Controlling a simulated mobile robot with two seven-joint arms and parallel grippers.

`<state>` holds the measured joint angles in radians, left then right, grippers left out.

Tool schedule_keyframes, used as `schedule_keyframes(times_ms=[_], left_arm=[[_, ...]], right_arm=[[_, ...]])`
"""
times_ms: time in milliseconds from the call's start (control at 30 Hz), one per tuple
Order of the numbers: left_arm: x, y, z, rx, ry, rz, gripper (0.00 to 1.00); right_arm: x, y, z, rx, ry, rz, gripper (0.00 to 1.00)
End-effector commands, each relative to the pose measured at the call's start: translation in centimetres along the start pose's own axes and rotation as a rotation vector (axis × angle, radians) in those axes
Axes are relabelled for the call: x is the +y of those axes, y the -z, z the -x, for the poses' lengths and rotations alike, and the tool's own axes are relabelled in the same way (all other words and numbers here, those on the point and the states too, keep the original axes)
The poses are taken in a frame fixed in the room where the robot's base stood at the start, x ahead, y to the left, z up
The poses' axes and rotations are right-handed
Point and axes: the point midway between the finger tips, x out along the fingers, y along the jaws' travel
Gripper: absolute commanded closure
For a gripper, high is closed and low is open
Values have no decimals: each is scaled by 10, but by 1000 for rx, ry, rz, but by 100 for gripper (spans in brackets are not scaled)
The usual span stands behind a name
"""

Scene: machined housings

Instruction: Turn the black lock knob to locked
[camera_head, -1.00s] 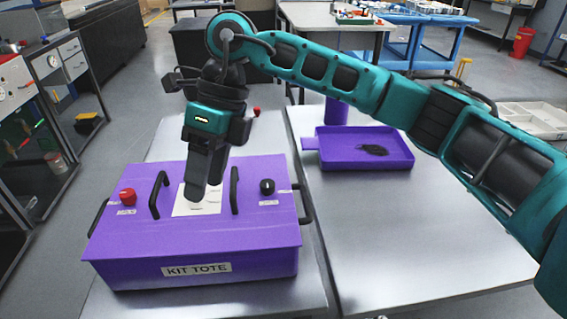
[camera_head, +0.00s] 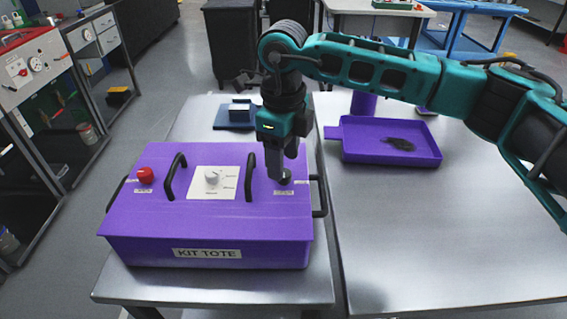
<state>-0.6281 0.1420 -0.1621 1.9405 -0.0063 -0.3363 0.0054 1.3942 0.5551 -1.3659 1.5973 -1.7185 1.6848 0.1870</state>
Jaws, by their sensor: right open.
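The black lock knob (camera_head: 286,178) sits on the right part of the lid of the purple kit tote (camera_head: 150,225), with a small label in front of it. My right gripper (camera_head: 282,174) points down at the knob, with its fingers at or just above it. The fingers partly cover the knob, so I cannot tell whether they touch it. The gripper is open. My left gripper is not in view.
A red knob (camera_head: 145,175) and a white dial on a white plate (camera_head: 225,189) share the lid with two black handles (camera_head: 251,176). A purple tray (camera_head: 365,153) with dark bits lies on the right table. A small dark blue item (camera_head: 236,115) stands behind the tote.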

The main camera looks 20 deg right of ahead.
Motion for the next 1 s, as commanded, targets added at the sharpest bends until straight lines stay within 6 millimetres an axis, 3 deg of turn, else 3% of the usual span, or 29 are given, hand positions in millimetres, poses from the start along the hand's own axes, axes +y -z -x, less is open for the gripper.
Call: schedule_keyframes(times_ms=[200,567,1000], left_arm=[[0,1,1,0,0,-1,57],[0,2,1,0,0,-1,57],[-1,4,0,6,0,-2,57]], right_arm=[[0,0,-23,1,0,0,43],[0,0,-27,0,0,0,44],[0,0,-27,0,0,0,86]])
